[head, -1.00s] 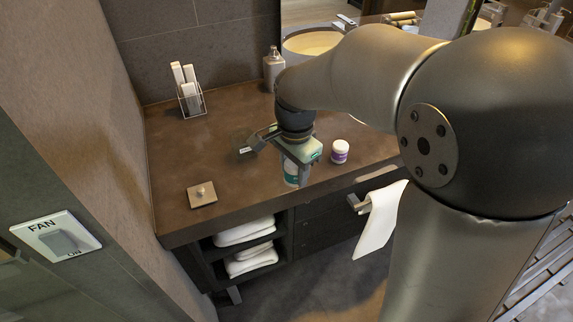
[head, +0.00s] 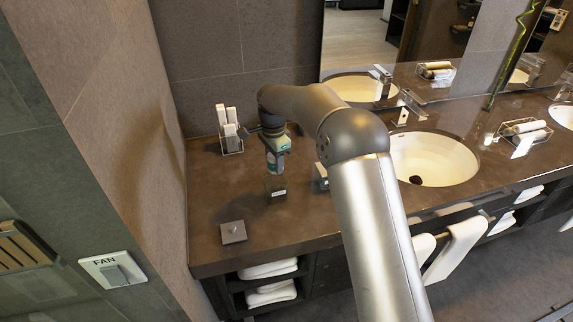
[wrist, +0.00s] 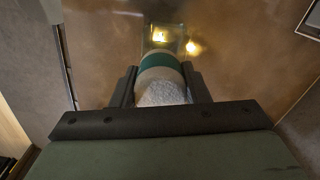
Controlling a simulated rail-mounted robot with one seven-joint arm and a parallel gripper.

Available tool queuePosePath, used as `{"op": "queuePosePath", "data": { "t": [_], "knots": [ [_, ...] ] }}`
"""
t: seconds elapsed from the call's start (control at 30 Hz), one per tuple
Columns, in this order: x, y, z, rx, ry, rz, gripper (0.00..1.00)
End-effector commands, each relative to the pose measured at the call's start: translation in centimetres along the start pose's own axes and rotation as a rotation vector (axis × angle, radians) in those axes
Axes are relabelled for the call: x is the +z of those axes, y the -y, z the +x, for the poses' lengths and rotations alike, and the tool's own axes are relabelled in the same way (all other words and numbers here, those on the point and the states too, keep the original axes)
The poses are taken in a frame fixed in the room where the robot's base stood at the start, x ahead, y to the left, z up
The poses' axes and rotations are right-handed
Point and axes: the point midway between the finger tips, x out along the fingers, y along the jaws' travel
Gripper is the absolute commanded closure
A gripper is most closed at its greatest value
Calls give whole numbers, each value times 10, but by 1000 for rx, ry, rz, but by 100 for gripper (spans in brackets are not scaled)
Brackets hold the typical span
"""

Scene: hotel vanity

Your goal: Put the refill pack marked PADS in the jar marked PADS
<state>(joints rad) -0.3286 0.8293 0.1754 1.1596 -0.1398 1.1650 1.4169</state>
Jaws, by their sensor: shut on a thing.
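My gripper (head: 276,150) is shut on a refill pack (head: 276,164), a pale cylinder with a teal band. In the wrist view the pack (wrist: 161,78) sits between both fingers and points away from the camera. A clear, square glass jar (head: 276,188) with a small pale label stands on the counter just below the pack in the head view. The jar also shows past the pack's far end in the wrist view (wrist: 162,36). The pack appears above the jar, apart from it. The lettering on pack and jar is too small to read. A square lid with a knob (head: 233,231) lies on the counter near its front edge.
A wire holder with white rolls (head: 229,130) stands at the back left. A small glassy object (head: 320,176) is partly hidden by my arm. A round sink (head: 433,160) is to the right. Counter (head: 215,190) around the lid is clear.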

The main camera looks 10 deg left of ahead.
Motion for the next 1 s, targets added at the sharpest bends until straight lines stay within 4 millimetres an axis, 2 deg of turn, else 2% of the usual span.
{"op": "queuePosePath", "data": {
  "t": [0.1,0.37,1.0],
  "knots": [
    [-1,7,3,0,0,7,80],
    [-2,8,13,0,-1,9,80],
    [-1,7,63,0,-1,8,80]
  ]
}}
